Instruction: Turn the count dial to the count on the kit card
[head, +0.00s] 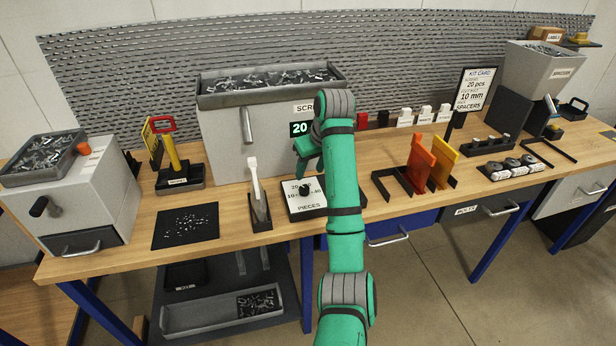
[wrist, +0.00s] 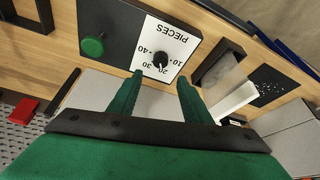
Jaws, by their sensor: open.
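The count dial, a black knob (wrist: 160,60) on a white plate marked 10, 20, 30, 40 and PIECES (wrist: 177,46), sits on the bench. In the head view the plate (head: 299,207) is left of my arm. The knob's pointer direction is too small to tell. The kit card (head: 473,90) stands at the back right and reads screws 20 pcs and 10 mm spacers. A small display (head: 301,128) on the screw bin reads 20. My gripper (wrist: 158,86) is open and empty. In the wrist view the knob appears just beyond the gap between its fingertips; contact is not visible.
A green button (wrist: 93,46) is beside the dial plate. The grey screw bin (head: 250,135) stands behind it. Orange and yellow dividers (head: 420,163) stand to the right.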

